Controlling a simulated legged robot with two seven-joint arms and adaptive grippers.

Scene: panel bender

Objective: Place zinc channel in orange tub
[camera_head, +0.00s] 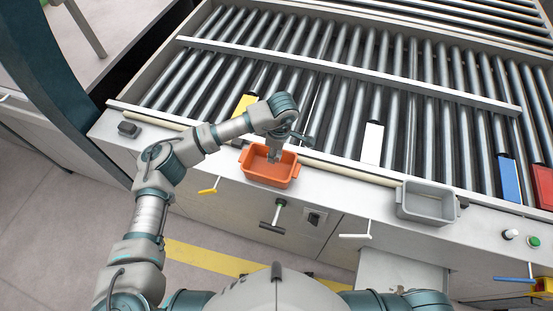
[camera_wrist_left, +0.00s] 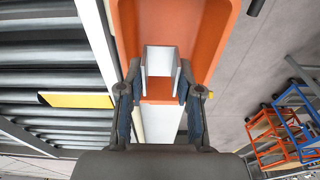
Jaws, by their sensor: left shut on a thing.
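The orange tub (camera_head: 266,178) stands on the machine's front ledge, left of the middle in the head view. It also fills the upper middle of the left wrist view (camera_wrist_left: 172,22). My left gripper (camera_head: 275,155) points down over the tub. In the left wrist view, its two fingers (camera_wrist_left: 159,85) are shut on the zinc channel (camera_wrist_left: 160,60), a pale grey U-shaped piece. The channel is seen against the tub's interior; whether it touches the floor is unclear. In the head view the channel is hard to make out. My right gripper is not in view.
A grey tub (camera_head: 427,203) stands on the ledge to the right. Rollers (camera_head: 330,110) lie behind, with a yellow strip (camera_head: 244,105), white strip (camera_head: 372,143) and blue strip (camera_head: 508,179) among them. A dark block (camera_head: 129,129) sits on the ledge at left. Handles project from the front panel.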

